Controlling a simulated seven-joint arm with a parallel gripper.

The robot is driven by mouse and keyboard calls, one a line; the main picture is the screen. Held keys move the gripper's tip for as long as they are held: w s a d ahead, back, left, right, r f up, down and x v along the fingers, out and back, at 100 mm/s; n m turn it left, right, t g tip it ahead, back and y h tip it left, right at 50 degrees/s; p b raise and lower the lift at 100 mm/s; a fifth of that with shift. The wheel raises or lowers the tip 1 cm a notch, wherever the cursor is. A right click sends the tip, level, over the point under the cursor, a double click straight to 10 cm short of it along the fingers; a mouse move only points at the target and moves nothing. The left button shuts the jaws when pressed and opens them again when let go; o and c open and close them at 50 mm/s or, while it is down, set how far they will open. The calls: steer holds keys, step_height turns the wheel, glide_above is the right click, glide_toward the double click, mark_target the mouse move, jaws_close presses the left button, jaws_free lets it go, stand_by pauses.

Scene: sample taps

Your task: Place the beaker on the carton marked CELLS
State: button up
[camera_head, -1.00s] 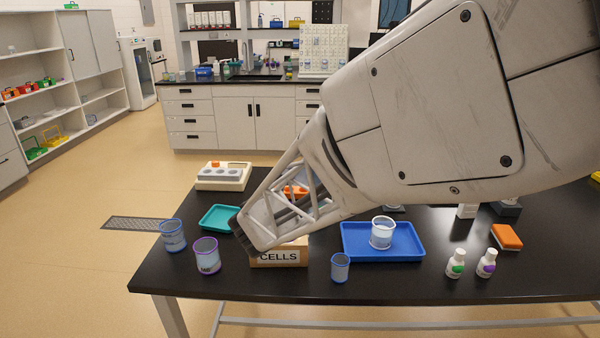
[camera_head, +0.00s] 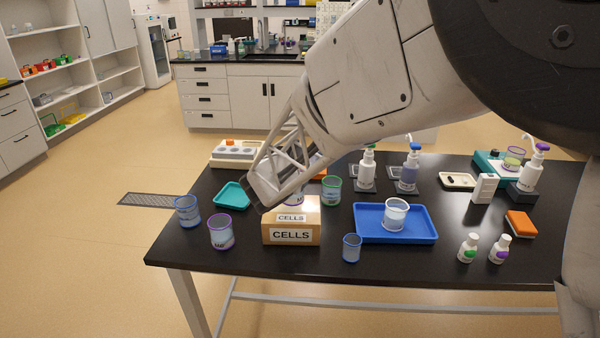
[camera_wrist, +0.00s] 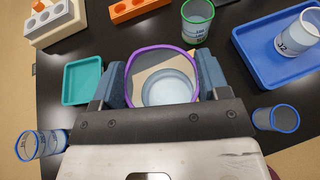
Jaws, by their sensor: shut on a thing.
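The carton marked CELLS (camera_head: 291,236) stands near the table's front edge, with labels on its front and top. My gripper (camera_wrist: 162,82) is shut on a purple-rimmed beaker (camera_wrist: 165,85), one finger on each side. In the head view, my gripper (camera_head: 268,190) largely hides this beaker (camera_head: 294,199), which shows just above the carton's top. I cannot tell whether its base touches the carton. A patch of the carton's top (camera_wrist: 150,70) shows through the beaker in the wrist view. Another purple-rimmed beaker (camera_head: 221,233) stands on the table left of the carton.
A green-rimmed beaker (camera_head: 331,191) stands close behind the carton on the right. A small blue beaker (camera_head: 351,248) and a blue tray (camera_head: 425,236) holding a beaker (camera_head: 395,214) are right. Left are a blue-rimmed beaker (camera_head: 187,211) and a teal tray (camera_head: 232,195).

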steer(key=shift+w+a, duration=0.15)
steer(key=shift+w, duration=0.3)
steer(key=shift+f, duration=1.8)
steer(key=shift+f, duration=0.15)
steer(key=o, duration=1.2)
steer(key=shift+v, duration=0.9)
steer(key=v, duration=1)
steer(key=shift+s, duration=0.2)
